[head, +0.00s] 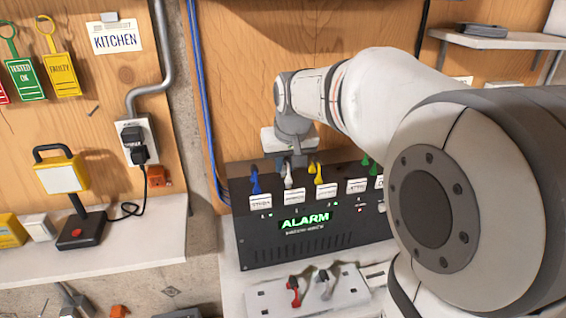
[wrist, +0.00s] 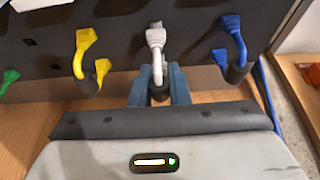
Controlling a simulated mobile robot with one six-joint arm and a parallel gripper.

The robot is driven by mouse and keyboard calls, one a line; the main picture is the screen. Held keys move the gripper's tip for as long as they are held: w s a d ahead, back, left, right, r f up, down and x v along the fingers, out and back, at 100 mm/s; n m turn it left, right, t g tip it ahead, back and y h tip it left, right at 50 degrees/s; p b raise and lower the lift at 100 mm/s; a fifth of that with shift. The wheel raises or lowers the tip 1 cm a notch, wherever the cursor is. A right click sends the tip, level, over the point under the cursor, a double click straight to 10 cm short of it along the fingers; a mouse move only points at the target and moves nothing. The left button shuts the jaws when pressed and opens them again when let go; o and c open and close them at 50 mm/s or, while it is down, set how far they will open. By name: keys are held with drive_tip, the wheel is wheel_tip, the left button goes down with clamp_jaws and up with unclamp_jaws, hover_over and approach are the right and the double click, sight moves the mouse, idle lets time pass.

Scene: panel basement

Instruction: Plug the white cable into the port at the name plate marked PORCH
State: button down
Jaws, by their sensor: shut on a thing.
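The white cable (wrist: 156,42) stands at the black alarm panel (head: 310,235), with its plug pointing up in the wrist view. It also shows in the head view (head: 288,179), between a blue and a yellow cable. My gripper (wrist: 160,88) is shut on the lower part of the white cable; in the head view it (head: 292,158) is over the panel's top. I cannot tell whether the plug sits in a port. Several white name plates (head: 293,197) line the panel's upper front; their lettering is too small to read, so I cannot pick out PORCH.
A blue cable (wrist: 233,42) and a yellow cable (wrist: 84,50) flank the white one closely. Green cables (head: 376,168) are farther right in the head view. A white strip (head: 262,300) below the panel holds a red and a grey lever-like piece. My arm covers the right side.

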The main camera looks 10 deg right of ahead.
drive_tip(key=shift+f+b, duration=0.55)
drive_tip(key=shift+b, duration=0.05)
idle(1.3)
idle(0.3)
drive_tip(key=c, duration=0.9)
unclamp_jaws()
drive_tip(key=shift+r+p, duration=2.75)
drive_tip(key=shift+r, duration=1.05)
